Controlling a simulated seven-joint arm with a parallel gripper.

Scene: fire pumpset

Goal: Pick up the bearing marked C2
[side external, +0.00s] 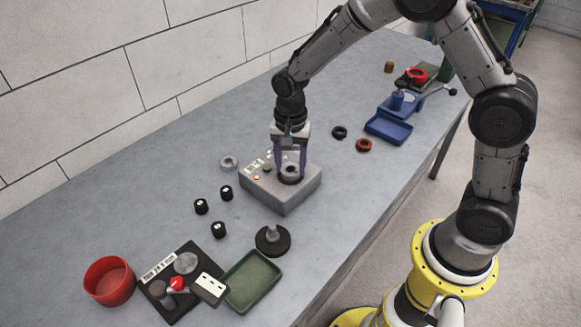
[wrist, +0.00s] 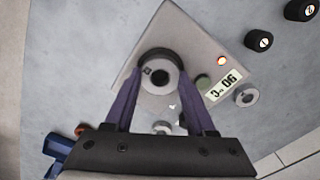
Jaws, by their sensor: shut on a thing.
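My gripper (wrist: 160,98) points down over a grey box-shaped device (side external: 285,205). In the side view the fingers partly hide this bearing (side external: 290,175).
A grey ring (side external: 228,162) lies behind the box. A black disc with a post (side external: 272,240), green tray (side external: 252,281), red bowl (side external: 109,281) and black scale-like plate (side external: 180,310) are in front. A black ring (side external: 339,132), brown ring (side external: 364,145) and blue fixture (side external: 389,127) lie right.

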